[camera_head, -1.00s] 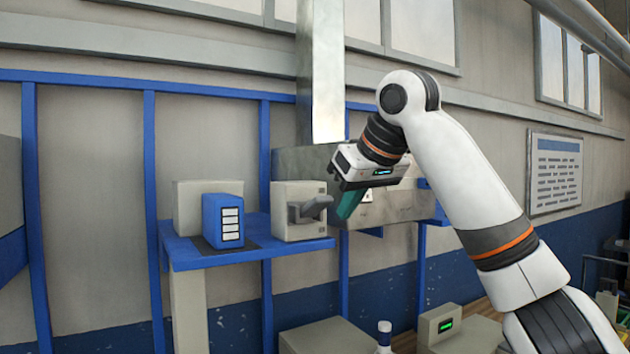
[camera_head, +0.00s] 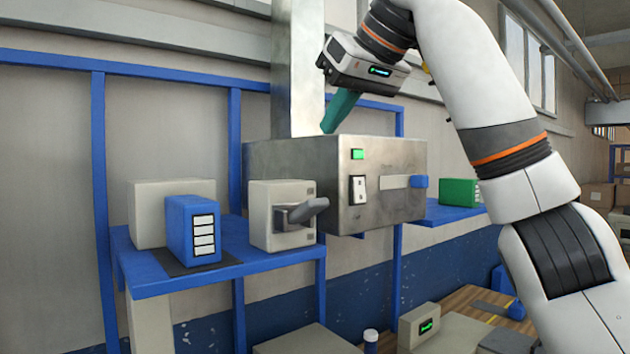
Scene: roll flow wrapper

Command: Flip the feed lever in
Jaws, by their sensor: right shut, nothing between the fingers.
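A beige box (camera_head: 273,223) on the blue shelf carries a grey lever (camera_head: 309,209) with a rounded handle pointing right. A metal housing (camera_head: 392,155) beside it has a flat light bar (camera_head: 394,182) ending in a blue tip (camera_head: 419,182). No label shows which of these is the feed lever. My right gripper (camera_head: 331,126), with teal fingers, is shut and empty. In the picture it is above the housing's top left part, with its fingers pointing down and left, clear of both levers. My left gripper is out of view.
The housing's front has a lit green button (camera_head: 357,154) and a white rocker switch (camera_head: 357,190). A blue box (camera_head: 185,228) stands left on the blue shelf (camera_head: 150,275). A metal column (camera_head: 297,70) rises behind. A green box (camera_head: 459,192) sits at right.

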